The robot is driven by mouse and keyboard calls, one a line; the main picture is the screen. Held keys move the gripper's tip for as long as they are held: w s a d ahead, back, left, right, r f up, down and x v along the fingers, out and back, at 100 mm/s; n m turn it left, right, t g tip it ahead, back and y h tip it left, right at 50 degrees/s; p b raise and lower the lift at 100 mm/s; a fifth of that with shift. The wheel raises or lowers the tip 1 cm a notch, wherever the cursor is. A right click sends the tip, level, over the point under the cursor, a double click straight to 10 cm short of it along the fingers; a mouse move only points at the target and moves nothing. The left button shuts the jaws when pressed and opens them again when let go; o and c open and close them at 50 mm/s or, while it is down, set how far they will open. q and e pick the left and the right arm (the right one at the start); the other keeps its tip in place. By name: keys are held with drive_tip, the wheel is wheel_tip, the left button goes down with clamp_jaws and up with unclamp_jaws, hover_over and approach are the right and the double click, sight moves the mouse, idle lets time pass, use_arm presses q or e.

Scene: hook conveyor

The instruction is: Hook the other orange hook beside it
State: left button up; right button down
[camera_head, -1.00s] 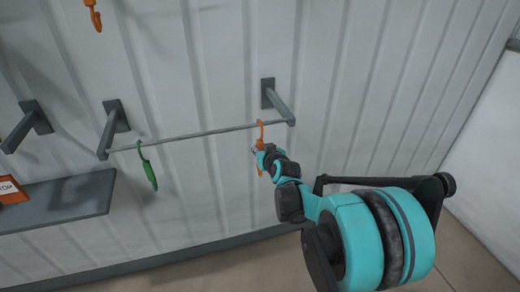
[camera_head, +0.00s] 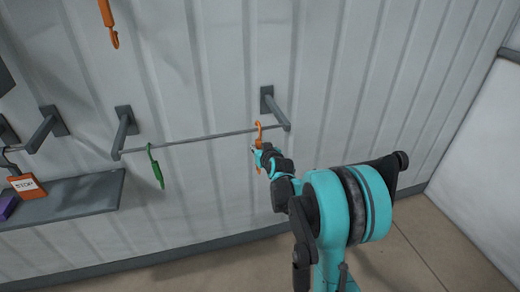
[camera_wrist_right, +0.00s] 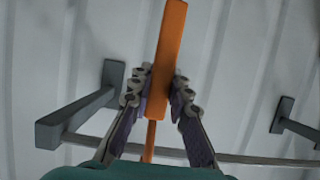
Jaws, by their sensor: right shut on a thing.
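My right gripper (camera_head: 257,152) is shut on an orange hook (camera_head: 258,128) near the right end of the thin grey rail (camera_head: 200,136). The hook's curved top is at the rail, but I cannot tell whether it bears on it. In the right wrist view the orange shaft (camera_wrist_right: 166,62) stands between the two fingers (camera_wrist_right: 160,100), with the rail below them. A green hook (camera_head: 156,168) hangs on the rail near its left end. Another orange hook (camera_head: 108,25) hangs at the top left, its upper part cut off by the picture edge. My left gripper is not in view.
Two dark wall brackets (camera_head: 123,130) (camera_head: 275,108) carry the rail. A grey shelf (camera_head: 75,200) at the left bears an orange STOP box (camera_head: 27,187) and a purple thing (camera_head: 8,207). The rail between the two hooks is clear.

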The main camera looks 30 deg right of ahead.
drive_tip(key=shift+w+r, duration=0.1)
drive_tip(key=shift+r, duration=0.2)
drive_tip(key=shift+r+p, duration=0.35)
drive_tip(key=shift+p, duration=0.15)
drive_tip(key=shift+s+r, duration=0.25)
drive_tip(key=shift+s, duration=0.1)
drive_tip(key=shift+s+a, duration=0.3)
drive_tip(key=shift+s, duration=0.65)
drive_tip(key=p, duration=0.1)
approach(259, 147)
drive_tip(key=shift+s+a+f, duration=0.25)
drive_tip(key=shift+s+f, duration=0.6)
drive_tip(key=shift+s, duration=0.2)
drive_tip(key=shift+s+a+f, duration=0.2)
drive_tip(key=shift+s+f, duration=0.7)
drive_tip(key=shift+s, duration=0.15)
